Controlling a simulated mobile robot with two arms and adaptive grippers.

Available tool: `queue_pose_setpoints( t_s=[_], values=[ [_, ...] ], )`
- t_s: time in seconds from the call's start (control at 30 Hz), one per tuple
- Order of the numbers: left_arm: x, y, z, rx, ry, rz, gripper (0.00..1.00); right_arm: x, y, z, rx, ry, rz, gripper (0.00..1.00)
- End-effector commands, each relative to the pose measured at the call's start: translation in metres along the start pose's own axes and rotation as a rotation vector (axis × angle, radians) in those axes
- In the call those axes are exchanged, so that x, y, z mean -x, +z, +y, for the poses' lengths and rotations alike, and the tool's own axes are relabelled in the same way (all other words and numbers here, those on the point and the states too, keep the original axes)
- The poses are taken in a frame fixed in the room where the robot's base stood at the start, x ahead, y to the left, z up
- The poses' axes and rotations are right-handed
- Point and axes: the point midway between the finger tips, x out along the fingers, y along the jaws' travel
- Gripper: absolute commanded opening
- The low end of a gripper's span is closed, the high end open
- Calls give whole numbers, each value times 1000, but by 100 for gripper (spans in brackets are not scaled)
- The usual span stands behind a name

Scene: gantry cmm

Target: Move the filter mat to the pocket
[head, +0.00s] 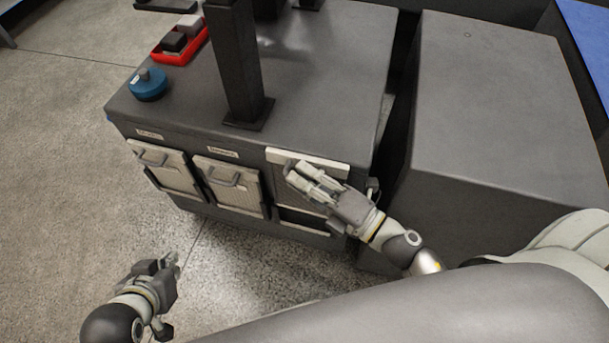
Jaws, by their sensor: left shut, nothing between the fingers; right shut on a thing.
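A pale flat panel, which I take to be the filter mat (335,168), is at the right end of the grey cabinet's front face. My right gripper (291,169) is shut on it, with its fingers lying across the panel and hiding much of it. A dark opening, seemingly the pocket (302,221), shows below the panel. I cannot tell how far the panel sits inside it. My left gripper (176,262) is shut and empty, low at the left over the floor, apart from the cabinet.
Two pale panels with handles, a left one (168,168) and a middle one (229,182), sit in the cabinet front (180,140). A grey box (490,110) stands close at right.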

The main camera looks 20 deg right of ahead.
Motion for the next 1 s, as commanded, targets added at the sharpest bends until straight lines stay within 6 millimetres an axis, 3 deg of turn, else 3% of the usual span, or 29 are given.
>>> queue_pose_setpoints(
  t_s=[0.57,1.0],
  values=[
    [-1,-4,1,0,1,20,0,0,0,-1,0,1,0,0],
    [1,5,0,0,-1,-26,0,1,-1,0,0,1,0,0]
  ],
)
